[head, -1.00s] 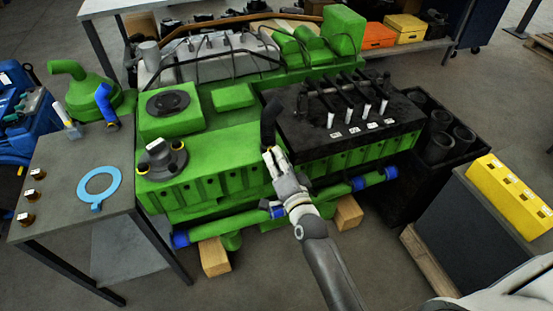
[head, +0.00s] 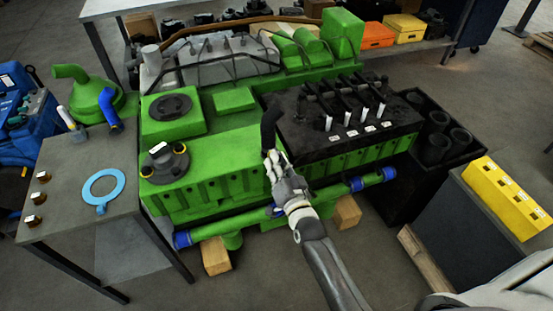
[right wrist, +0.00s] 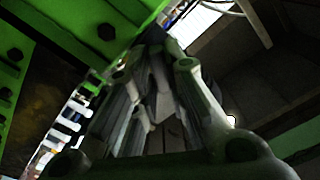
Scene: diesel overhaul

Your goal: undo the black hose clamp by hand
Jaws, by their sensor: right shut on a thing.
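The black hose (head: 268,125) stands up from the front side of the green engine (head: 205,176), left of the black head block. My right gripper (head: 271,157) is at the hose's lower end, reaching in from the lower right, and is shut there. The black hose clamp itself is hidden by the fingers, and I cannot make out its outline. In the right wrist view, the gripper's fingers (right wrist: 150,95) fill the dark middle, and what they hold is not clear. My left gripper is not in view.
A grey table (head: 75,215) at the left holds a blue ring (head: 102,189), a blue hose piece and brass fittings. A black bin (head: 410,178) with cylinders stands right of the engine. A yellow block (head: 508,198) sits on a dark cabinet at the right.

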